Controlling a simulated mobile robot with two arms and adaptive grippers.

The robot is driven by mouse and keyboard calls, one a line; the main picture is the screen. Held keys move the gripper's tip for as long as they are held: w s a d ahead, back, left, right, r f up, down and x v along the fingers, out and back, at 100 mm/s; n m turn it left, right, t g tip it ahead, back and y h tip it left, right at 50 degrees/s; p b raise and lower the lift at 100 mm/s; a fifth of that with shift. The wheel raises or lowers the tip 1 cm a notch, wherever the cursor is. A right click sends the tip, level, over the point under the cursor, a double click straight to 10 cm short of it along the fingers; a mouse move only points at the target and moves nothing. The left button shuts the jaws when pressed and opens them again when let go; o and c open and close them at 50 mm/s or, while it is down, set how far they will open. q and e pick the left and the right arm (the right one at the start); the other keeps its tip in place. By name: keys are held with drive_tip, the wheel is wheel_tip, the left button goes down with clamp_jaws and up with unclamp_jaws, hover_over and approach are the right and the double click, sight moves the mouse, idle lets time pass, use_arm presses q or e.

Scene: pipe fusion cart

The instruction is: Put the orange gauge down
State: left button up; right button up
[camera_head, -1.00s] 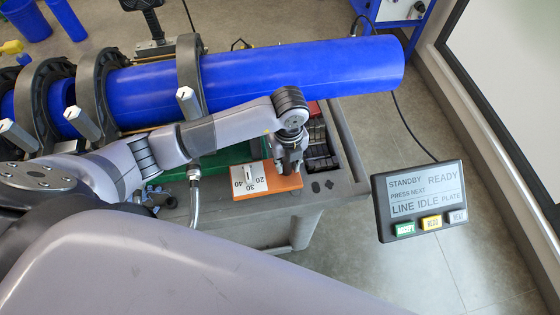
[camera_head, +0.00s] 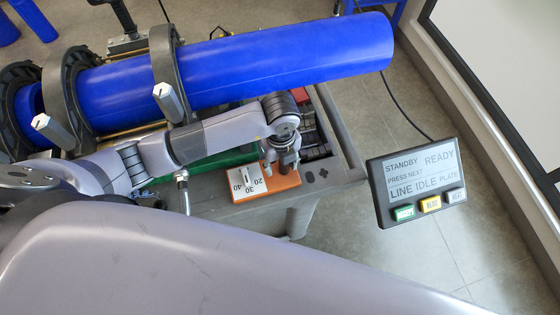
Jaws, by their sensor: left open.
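The orange gauge (camera_head: 268,188), with a white face marked 20, 30 and 40, lies flat on the grey cart top (camera_head: 218,208) near its front edge. My left gripper (camera_head: 283,168) points down over the right part of the gauge. Its jaws are open, and the wrist above partly hides them. I cannot tell whether a fingertip touches the gauge. My right gripper is not in view.
A long blue pipe (camera_head: 250,58) in dark clamp rings (camera_head: 168,75) spans the cart behind my arm. A tray with dark compartments (camera_head: 314,140) is right of the gripper. A display panel (camera_head: 418,180) reads STANDBY READY.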

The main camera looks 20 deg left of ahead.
use_arm(q)
drive_tip(key=shift+s+r, duration=0.1)
drive_tip(key=shift+r, duration=0.05)
drive_tip(key=shift+r+p, duration=0.65)
wheel_tip(320, 180, up, 10)
drive_tip(key=p, duration=0.7)
drive_tip(key=shift+r, duration=0.25)
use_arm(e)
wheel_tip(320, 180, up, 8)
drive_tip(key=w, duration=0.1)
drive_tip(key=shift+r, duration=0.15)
use_arm(q)
drive_tip(key=shift+d, duration=0.1)
